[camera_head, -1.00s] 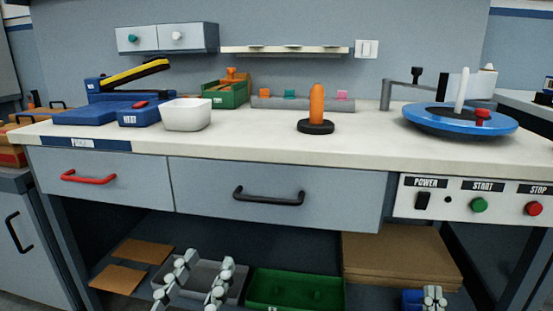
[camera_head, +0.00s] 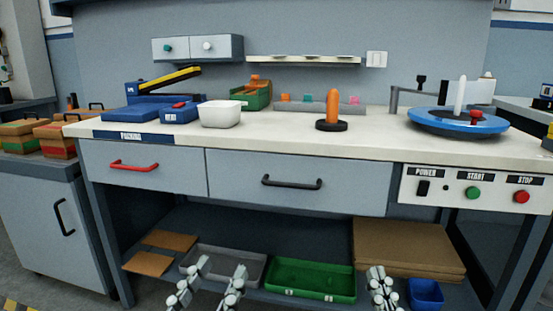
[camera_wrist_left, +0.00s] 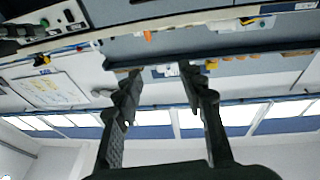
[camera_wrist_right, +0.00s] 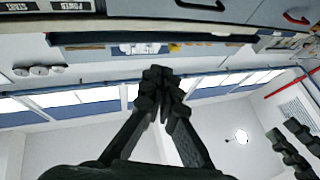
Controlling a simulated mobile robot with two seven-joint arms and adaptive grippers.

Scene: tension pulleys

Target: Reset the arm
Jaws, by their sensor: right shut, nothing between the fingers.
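My left gripper (camera_head: 221,267) is low in the head view, in front of the lower shelf. In the left wrist view its two fingers (camera_wrist_left: 159,72) stand apart with nothing between them. My right gripper (camera_head: 382,272) is further right at the bottom of the head view, in front of the shelf. In the right wrist view its fingertips (camera_wrist_right: 158,74) meet and hold nothing. Both grippers are clear of the worktop; most of both arms is out of view.
The white bench (camera_head: 300,145) carries a white bowl (camera_head: 220,115), an orange peg on a black base (camera_head: 332,112) and a blue turntable (camera_head: 455,123). Drawers with red (camera_head: 133,166) and black (camera_head: 292,182) handles are closed. The shelf holds a green tray (camera_head: 310,293) and brown boards (camera_head: 408,249).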

